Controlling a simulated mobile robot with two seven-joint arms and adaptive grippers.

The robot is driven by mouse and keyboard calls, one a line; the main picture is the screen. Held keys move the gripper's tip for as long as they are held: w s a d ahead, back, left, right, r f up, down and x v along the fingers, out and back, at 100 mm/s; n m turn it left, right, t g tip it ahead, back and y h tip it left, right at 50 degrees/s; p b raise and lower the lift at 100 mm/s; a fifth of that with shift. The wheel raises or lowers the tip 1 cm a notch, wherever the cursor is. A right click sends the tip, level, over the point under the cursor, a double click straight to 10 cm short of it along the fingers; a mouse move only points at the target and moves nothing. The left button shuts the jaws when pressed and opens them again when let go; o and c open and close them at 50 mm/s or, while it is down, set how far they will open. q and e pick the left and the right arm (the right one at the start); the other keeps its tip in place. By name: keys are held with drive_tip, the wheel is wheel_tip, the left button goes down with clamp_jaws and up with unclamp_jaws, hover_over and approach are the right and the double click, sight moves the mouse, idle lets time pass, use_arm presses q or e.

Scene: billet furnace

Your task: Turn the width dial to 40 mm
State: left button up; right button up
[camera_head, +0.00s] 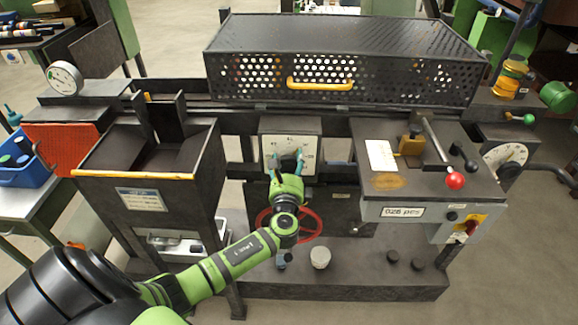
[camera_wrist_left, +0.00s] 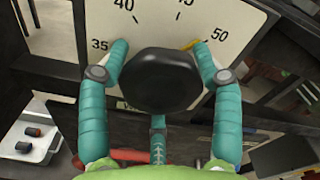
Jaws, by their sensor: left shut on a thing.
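The width dial is a pale square plate (camera_head: 300,128) on the front of the machine, below the black perforated cover. In the left wrist view its plate (camera_wrist_left: 232,22) shows the numbers 35, 40, 45 partly cut off, and 50. A round black knob (camera_wrist_left: 160,80) sits in the middle. A yellow pointer (camera_wrist_left: 191,44) shows at the upper right of the knob, aimed close to 50. My left gripper (camera_head: 288,163) is shut on the knob, with a teal finger on each side of it. My right gripper is not in view.
A red handwheel (camera_head: 311,224) stands just below and behind my left arm. A lever with a red ball (camera_head: 454,181) is to the right. The black cover with a yellow handle (camera_head: 320,84) is above. A hopper with a yellow edge (camera_head: 135,174) stands to the left.

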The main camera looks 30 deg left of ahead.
use_arm(q)
drive_tip(key=n+b, duration=0.3)
drive_tip(key=shift+a+r+n, duration=0.25)
drive_tip(key=shift+a+n, duration=0.05)
drive_tip(key=n+b, duration=0.4)
drive_tip(key=shift+f+n, duration=0.1)
drive_tip(key=shift+n, duration=0.2)
drive_tip(key=n+b, duration=0.2)
drive_tip(key=n, duration=0.2)
drive_tip(key=shift+f+b, duration=0.1)
drive_tip(key=shift+b, duration=0.3)
drive_tip(key=shift+s+f+n+b, duration=0.1)
drive_tip(key=shift+n+b, duration=0.8)
drive_tip(key=shift+n, duration=1.2)
drive_tip(key=shift+f, duration=0.15)
drive_tip(key=o, duration=1.1)
drive_tip(key=shift+o, duration=0.2)
drive_tip(key=shift+a, duration=0.1)
